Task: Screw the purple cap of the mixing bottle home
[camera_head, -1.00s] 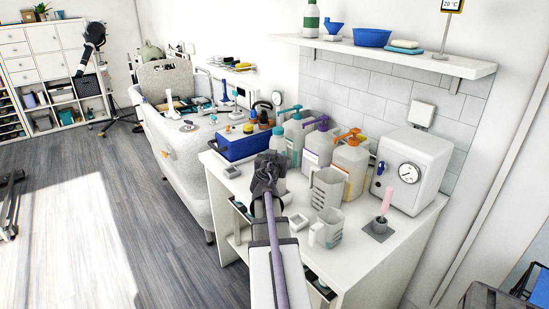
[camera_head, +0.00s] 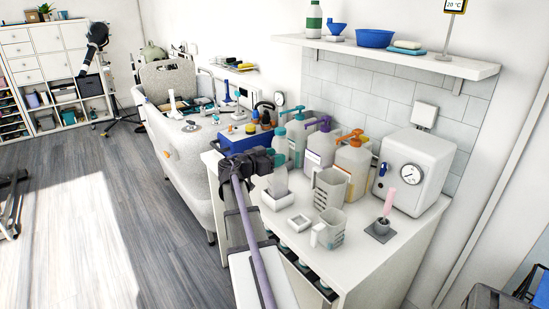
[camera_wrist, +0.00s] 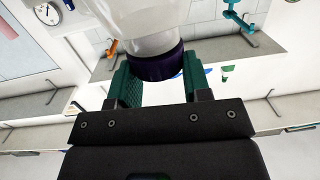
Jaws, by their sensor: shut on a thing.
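In the wrist view, the purple cap (camera_wrist: 158,65) sits on the end of a clear, whitish bottle (camera_wrist: 142,20). My gripper (camera_wrist: 162,82) has its green fingers on both sides of the cap, shut on it. The bottle body fills the top of that view. In the head view my dark gripper (camera_head: 250,164) is over the left edge of the white counter. A pale upright bottle shape (camera_head: 278,182) stands just right of it, probably the same bottle. The cap itself is hidden there, and its thread gap cannot be seen.
Pump bottles with teal (camera_head: 279,132), purple (camera_head: 320,123) and orange (camera_head: 352,136) tops stand behind. A blue box (camera_head: 237,140) lies behind my gripper.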

